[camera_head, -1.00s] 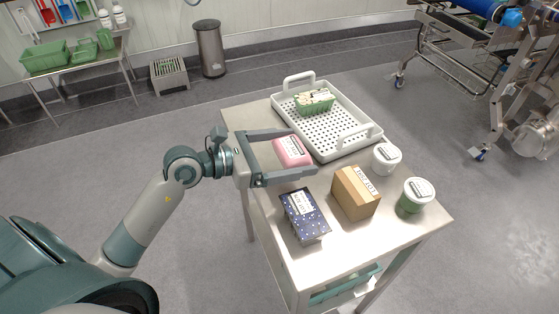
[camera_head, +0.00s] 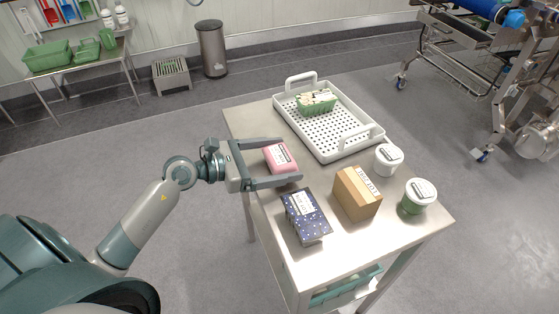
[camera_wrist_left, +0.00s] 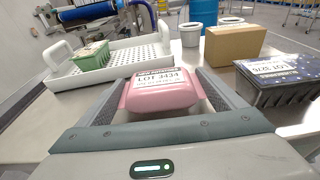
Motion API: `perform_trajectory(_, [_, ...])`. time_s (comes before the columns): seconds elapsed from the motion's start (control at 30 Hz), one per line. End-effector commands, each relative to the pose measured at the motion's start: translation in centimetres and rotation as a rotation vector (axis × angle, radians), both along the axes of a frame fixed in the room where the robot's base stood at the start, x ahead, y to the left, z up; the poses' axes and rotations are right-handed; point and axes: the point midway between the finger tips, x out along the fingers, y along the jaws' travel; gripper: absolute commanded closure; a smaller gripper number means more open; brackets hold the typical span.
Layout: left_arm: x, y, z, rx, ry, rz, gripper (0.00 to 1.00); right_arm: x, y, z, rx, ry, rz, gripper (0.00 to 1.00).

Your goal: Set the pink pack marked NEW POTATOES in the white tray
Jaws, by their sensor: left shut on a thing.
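The pink pack (camera_head: 277,159) has a white label, which reads NEW POTATOES, LOT 3434 in the left wrist view (camera_wrist_left: 160,98). My left gripper (camera_head: 290,160) is shut on the pack, with a finger along each side. The pack is over the table's left side, left of the tray; I cannot tell whether it clears the tabletop. The white tray (camera_head: 341,152) has a perforated floor and raised handles. It stands at the back of the table, with a green punnet (camera_head: 317,103) in its far part. My right gripper is not in view.
On the metal table (camera_head: 335,262) stand a dark blue spotted pack (camera_head: 309,222), a brown box (camera_head: 354,198), a white tub (camera_head: 387,161) and a white-and-green tub (camera_head: 416,198). The near part of the tray floor is clear. The spotted pack is close to my left gripper's near finger.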

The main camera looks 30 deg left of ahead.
Motion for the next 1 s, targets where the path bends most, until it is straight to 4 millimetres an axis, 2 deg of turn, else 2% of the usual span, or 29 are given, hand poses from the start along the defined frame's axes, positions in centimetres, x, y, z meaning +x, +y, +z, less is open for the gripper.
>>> perform_trajectory(0.1, [0.0, 0.0, -0.88, -0.001, -0.001, 0.0, 0.51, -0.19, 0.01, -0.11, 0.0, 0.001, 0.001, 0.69])
perform_trajectory(0.53, [0.01, 0.01, -1.35, 0.0, -0.003, 0.0, 0.51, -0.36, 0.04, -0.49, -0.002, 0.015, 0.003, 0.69])
perform_trajectory(0.57, [0.0, 0.01, -1.34, 0.0, -0.001, 0.0, 0.06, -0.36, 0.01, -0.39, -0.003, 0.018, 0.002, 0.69])
perform_trajectory(0.6, [0.0, 0.01, -1.31, 0.0, -0.001, 0.0, 0.0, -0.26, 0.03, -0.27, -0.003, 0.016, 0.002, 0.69])
perform_trajectory(1.0, [0.0, 0.0, -0.86, 0.001, -0.002, 0.0, 0.0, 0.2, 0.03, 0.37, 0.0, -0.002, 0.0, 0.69])
